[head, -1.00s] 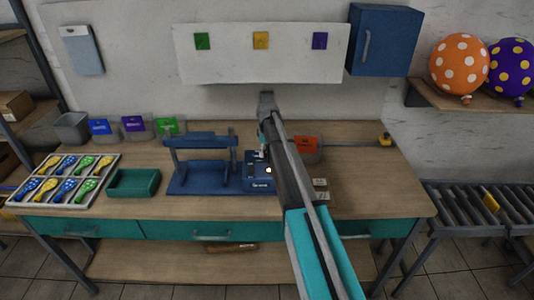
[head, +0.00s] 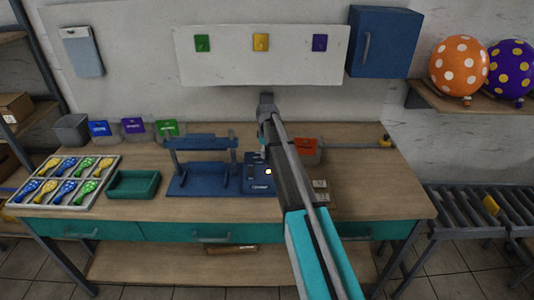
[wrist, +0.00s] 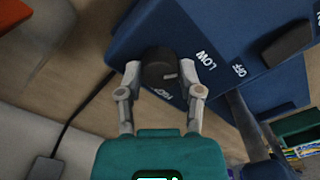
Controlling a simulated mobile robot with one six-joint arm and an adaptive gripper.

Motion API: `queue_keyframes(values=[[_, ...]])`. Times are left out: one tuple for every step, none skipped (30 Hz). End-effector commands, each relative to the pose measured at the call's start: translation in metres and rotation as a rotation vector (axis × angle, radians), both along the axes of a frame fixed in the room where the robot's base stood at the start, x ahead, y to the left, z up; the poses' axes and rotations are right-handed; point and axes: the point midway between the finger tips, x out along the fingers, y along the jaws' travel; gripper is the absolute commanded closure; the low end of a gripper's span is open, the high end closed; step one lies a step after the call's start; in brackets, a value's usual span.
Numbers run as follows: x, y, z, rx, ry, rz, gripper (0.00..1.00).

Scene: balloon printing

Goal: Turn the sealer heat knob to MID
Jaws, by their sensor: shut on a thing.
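The black round heat knob (wrist: 153,65) stands on the blue sealer panel (wrist: 200,30) in the wrist view. My gripper (wrist: 163,77) has one finger on each side of the knob and is shut on it. A pale mark on the knob points right and slightly down, towards the right finger. The LOW label is right of the knob; another label below it is partly covered and hard to read. I see no MID label; the right finger covers part of the panel. In the head view, the sealer's control box (head: 258,187) shows beside my arm, which hides the knob.
A black switch (wrist: 288,44) sits on the panel near an OFF label. A blue frame (head: 202,142) stands left of the control box. A green tray (head: 133,184) and a tray of balloons (head: 105,200) lie farther left.

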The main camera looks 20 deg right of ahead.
Motion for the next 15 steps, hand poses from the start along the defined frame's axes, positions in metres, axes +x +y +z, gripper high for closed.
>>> queue_keyframes(values=[[-0.0002, 0.0, -0.0001, 0.0, 0.0, -0.013, 1.0], [-0.0002, -0.0001, -0.0001, 0.0, 0.0, -0.022, 1.0], [-0.0002, 0.0, -0.0001, -0.001, 0.001, -0.036, 1.0], [-0.0003, -0.0001, -0.0001, -0.001, 0.001, -0.049, 1.0], [-0.0003, -0.0001, -0.0001, -0.001, 0.001, -0.062, 1.0], [-0.0003, -0.0001, -0.0001, -0.001, 0.001, -0.083, 1.0], [-0.0003, -0.0001, -0.0001, -0.001, 0.001, -0.099, 1.0], [-0.0003, -0.0001, -0.0001, -0.001, 0.001, -0.118, 1.0], [-0.0002, 0.0, -0.0001, -0.001, 0.001, -0.145, 1.0], [-0.0002, 0.0, -0.0001, -0.001, 0.001, -0.165, 1.0], [-0.0003, -0.0001, -0.0001, -0.001, 0.001, -0.188, 1.0], [-0.0004, 0.0, -0.0001, -0.001, 0.001, -0.219, 1.0], [-0.0004, 0.0, -0.0001, 0.0, 0.001, -0.244, 1.0], [-0.0004, 0.0, -0.0001, 0.0, 0.001, -0.27, 1.0], [-0.0004, 0.0, -0.0001, 0.0, 0.001, -0.305, 1.0]])
